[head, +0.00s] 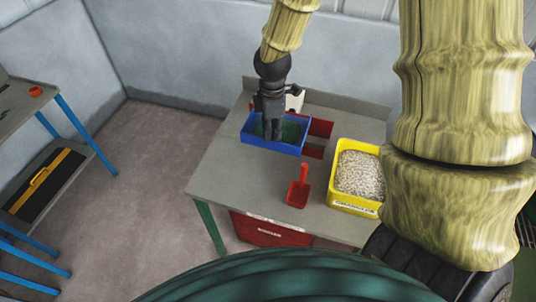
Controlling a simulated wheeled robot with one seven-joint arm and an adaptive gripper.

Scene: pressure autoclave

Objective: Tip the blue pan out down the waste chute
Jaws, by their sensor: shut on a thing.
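The blue pan (293,149) is at the back of the grey bench, and looks roughly level. Dark green contents show inside it. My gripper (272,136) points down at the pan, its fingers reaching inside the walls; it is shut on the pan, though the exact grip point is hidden. I cannot tell whether the pan rests on the bench or is slightly raised. A red-framed opening (321,128), which looks like the waste chute, lies just right of the pan and is partly hidden by it.
A yellow tub (354,206) of pale granules stands on the right of the bench (232,173). A red scoop (298,192) lies in front of the opening. A red bin (270,231) is under the bench. A white object (294,101) is behind the pan. The bench's left front is clear.

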